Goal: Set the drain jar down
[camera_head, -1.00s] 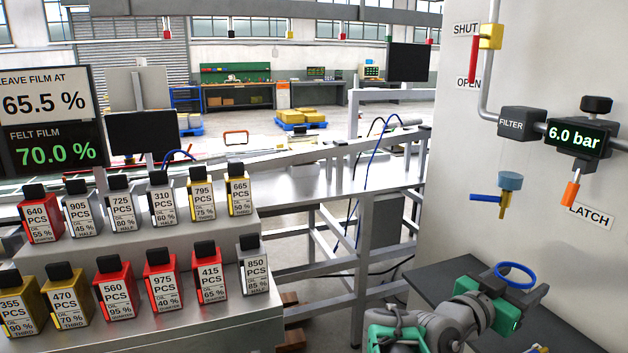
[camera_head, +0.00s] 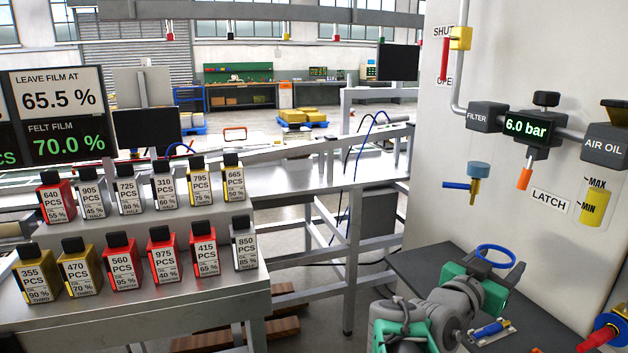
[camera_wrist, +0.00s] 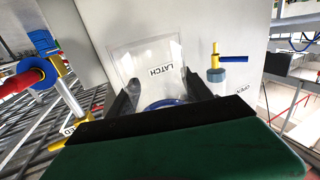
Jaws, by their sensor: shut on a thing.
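The drain jar (camera_wrist: 135,68) is a clear cup with a blue ring. In the wrist view its clear body stands out past my fingers, and part of the blue ring shows between them. My gripper (camera_head: 497,266) is shut on the jar; in the head view the blue ring (camera_head: 495,245) shows at the fingers. The jar is over or near a dark bench top (camera_head: 425,262) at the foot of the pale panel. The gap between jar and bench is hard to judge, and the jar's clear body is hardly visible in the head view.
On the panel are the filter (camera_head: 485,117), the 6.0 bar gauge (camera_head: 527,127), an orange latch lever (camera_head: 524,179) and the air oil unit (camera_head: 605,147). A blue-handled drain valve (camera_head: 477,180) hangs below the filter. A red-handled blue fitting (camera_head: 612,328) stands at lower right.

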